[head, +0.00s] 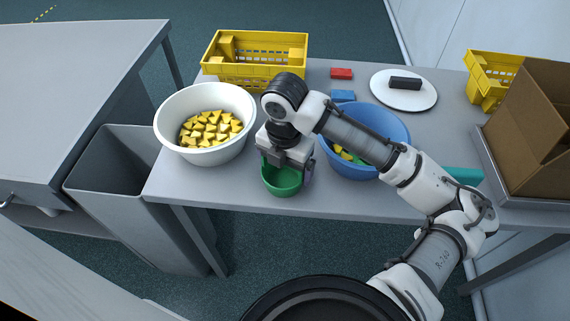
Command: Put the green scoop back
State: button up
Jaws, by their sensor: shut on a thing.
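The green scoop (281,183) looks like a round green cup. It is at the table's front edge, between a white bowl and a blue bowl. My gripper (287,161) points down and is shut on the scoop's upper part. My fingers hide some of the scoop's rim, and I cannot tell whether its base touches the table. The scoop looks empty where I can see inside it.
The white bowl (170,109) at left holds several yellow wedges. The blue bowl (397,122), partly behind my arm, holds yellow and green pieces. A yellow crate (225,75), red block (341,73), blue block (343,95), white plate (427,97) and cardboard box (530,130) stand around. A grey bin (125,170) is below left.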

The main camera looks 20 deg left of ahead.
jog(key=o, duration=0.8)
jog(key=r, duration=1.2)
jog(key=shift+s+d+r, duration=0.1)
jog(key=shift+s+r, duration=0.05)
jog(key=shift+s, duration=0.1)
